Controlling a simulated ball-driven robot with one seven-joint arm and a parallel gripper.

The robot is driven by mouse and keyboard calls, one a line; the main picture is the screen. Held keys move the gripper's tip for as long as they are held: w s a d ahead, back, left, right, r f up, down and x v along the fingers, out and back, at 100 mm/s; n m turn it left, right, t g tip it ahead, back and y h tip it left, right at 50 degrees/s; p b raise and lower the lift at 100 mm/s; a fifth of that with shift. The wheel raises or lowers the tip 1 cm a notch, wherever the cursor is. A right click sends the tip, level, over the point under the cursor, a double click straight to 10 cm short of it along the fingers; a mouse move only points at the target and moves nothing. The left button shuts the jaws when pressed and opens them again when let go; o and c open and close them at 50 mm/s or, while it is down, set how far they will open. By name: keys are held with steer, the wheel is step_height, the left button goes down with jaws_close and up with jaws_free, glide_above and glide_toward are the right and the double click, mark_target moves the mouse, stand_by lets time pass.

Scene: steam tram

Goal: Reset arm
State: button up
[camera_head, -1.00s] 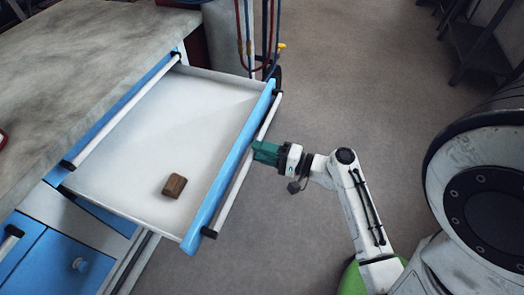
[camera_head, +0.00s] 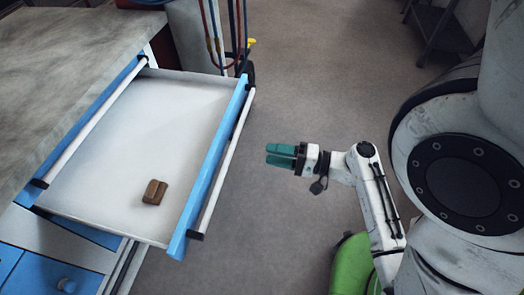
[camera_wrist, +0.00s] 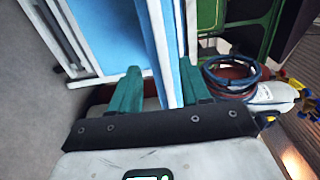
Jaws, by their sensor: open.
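My gripper (camera_head: 280,155) has green fingers and is open and empty. In the head view it hangs over the floor to the right of the open drawer, apart from the drawer's white handle bar (camera_head: 222,165). My white arm runs from it to the lower right. In the wrist view the two green fingers (camera_wrist: 157,90) stand apart, with the drawer's blue front (camera_wrist: 155,50) showing beyond and between them. The drawer (camera_head: 150,110) is pulled out, with a white inside and a blue front. A small brown block (camera_head: 154,192) lies in it near the front.
A grey worktop (camera_head: 60,75) lies above and left of the drawer. Red and blue hoses (camera_head: 225,35) hang beyond the drawer. Grey floor (camera_head: 310,80) is open around my gripper.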

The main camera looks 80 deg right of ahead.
steer(key=shift+s, duration=0.35)
stand_by(0.4)
steer(key=w+a+f+n+g+y, duration=0.1)
steer(key=a+f+n+g, duration=0.3)
steer(key=a+n+g, duration=0.4)
steer(key=w+a+f+n+g, duration=0.2)
steer(key=a+f+n+g, duration=0.3)
steer(key=a+n+g, duration=0.3)
step_height(320, 180, up, 15)
steer(key=n+g+h+p, duration=0.1)
steer(key=p, duration=1.1)
steer(key=shift+s+h, duration=0.35)
steer(key=shift+h, duration=0.05)
steer(key=shift+a, duration=0.1)
stand_by(0.5)
